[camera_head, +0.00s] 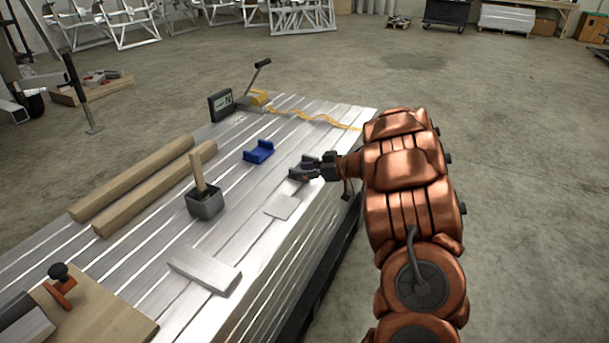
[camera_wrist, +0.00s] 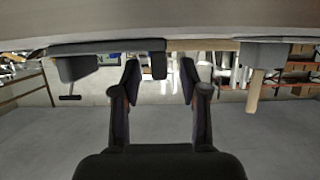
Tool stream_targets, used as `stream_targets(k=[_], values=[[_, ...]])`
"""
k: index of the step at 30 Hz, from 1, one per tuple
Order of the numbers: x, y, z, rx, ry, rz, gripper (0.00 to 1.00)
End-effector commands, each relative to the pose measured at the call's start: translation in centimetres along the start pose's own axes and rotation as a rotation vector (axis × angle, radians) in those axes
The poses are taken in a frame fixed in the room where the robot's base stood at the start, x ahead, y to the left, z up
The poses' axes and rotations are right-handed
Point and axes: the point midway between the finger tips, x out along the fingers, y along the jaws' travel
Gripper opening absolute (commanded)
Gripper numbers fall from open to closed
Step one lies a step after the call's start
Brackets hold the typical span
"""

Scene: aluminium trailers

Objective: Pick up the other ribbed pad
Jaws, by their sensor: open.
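A small blue block-like piece (camera_head: 258,151) with raised ends lies on the stack of aluminium planks; it is the likeliest ribbed pad, but I cannot make out ribs. My gripper (camera_head: 306,168) is low over the planks to the right of the blue piece and apart from it. In the upside-down wrist view the two fingers (camera_wrist: 160,82) are spread with nothing held between them. A dark piece with a short tab (camera_wrist: 158,66) shows beyond the fingertips, seen edge-on; I cannot tell its ribs or colour.
A mallet (camera_head: 204,201) stands head-down left of the blue piece, beside two wooden beams (camera_head: 130,187). Flat plates (camera_head: 281,207) (camera_head: 205,268) and a red clamp (camera_head: 62,285) are nearer.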

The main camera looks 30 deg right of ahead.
Motion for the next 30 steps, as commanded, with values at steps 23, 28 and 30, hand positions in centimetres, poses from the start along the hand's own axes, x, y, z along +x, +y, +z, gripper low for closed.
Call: stream_targets(k=[23, 28, 30], values=[[0.27, -0.02, -0.05, 0.001, 0.000, 0.000, 0.00], [0.26, -0.02, -0.05, 0.001, 0.000, 0.000, 0.00], [0.26, -0.02, -0.05, 0.001, 0.000, 0.000, 0.00]])
